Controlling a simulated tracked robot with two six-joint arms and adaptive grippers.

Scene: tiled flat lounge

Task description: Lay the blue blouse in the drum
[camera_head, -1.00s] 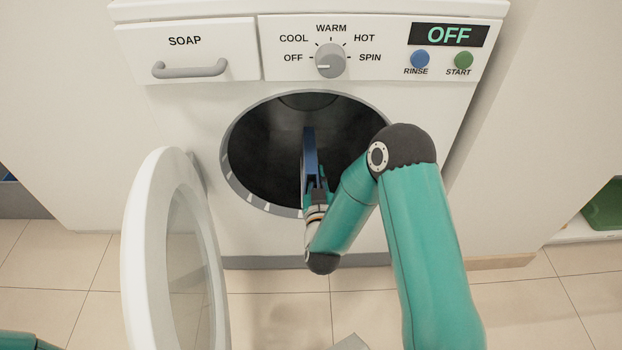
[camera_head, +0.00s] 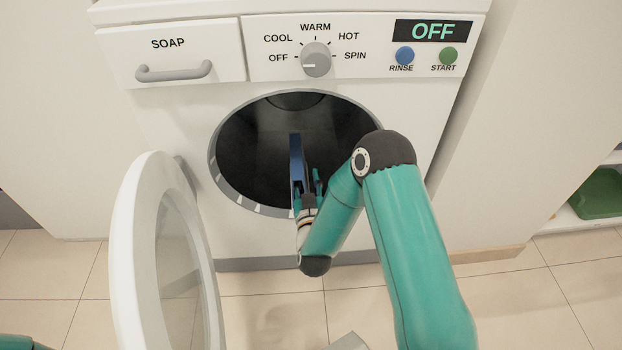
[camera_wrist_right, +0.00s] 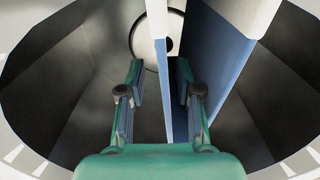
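The blue blouse (camera_head: 297,160) stands upright as a thin folded slab inside the dark drum (camera_head: 255,150) of the washing machine. It also shows in the right wrist view (camera_wrist_right: 228,75), with a white upper part. My right gripper (camera_head: 308,190) reaches into the drum opening. In the wrist view its fingers (camera_wrist_right: 160,85) are apart, with a narrow blue strip of the blouse between them and a gap at the left finger. The wider blue face lies to the right of the right finger. I cannot tell whether the blouse touches the drum floor. My left gripper is out of view.
The round door (camera_head: 130,250) stands open at the left of the drum opening. The machine's knob (camera_head: 316,60) and OFF display (camera_head: 433,31) are above. A green container (camera_head: 597,195) sits on a low shelf at the right.

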